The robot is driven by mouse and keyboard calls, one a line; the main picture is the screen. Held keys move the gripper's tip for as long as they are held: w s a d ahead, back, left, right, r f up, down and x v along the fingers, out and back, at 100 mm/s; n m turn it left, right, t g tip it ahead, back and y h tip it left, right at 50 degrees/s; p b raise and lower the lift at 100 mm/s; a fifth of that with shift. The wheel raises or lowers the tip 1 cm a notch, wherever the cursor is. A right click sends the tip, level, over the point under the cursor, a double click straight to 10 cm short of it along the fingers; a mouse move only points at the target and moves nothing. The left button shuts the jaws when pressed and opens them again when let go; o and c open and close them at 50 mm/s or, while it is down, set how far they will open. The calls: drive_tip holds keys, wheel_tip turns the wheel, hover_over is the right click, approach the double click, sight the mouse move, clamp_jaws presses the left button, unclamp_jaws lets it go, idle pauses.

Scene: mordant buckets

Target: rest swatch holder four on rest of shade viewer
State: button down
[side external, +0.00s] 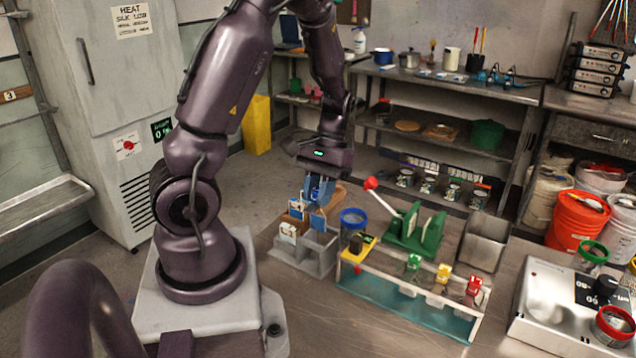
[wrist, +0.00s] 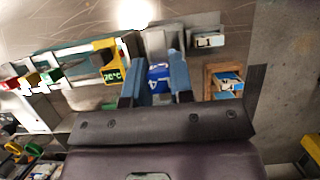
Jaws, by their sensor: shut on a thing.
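My gripper (side external: 319,203) points down over the grey compartment tray (side external: 318,262), with its blue fingers closed on a blue swatch holder (side external: 318,222). In the wrist view the blue holder (wrist: 158,76) shows between the fingers (wrist: 156,82), with a white mark like a 4. It is at the tray's back right compartment; I cannot tell whether it touches the tray. No thing is clearly labelled as the shade viewer; a green stand (side external: 408,240) with a red-knobbed lever is right of the tray.
A blue-rimmed jar (side external: 352,222) stands close right of the tray. In front is a teal trough (side external: 400,300) with green, yellow and red clips and a yellow temperature display (side external: 357,245). A metal bin (side external: 484,242) and a hot plate (side external: 560,310) lie further right.

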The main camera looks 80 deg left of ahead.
sight(319, 220)
drive_tip(key=shift+f, duration=3.65)
drive_tip(key=c, duration=0.9)
unclamp_jaws()
drive_tip(key=v, duration=1.3)
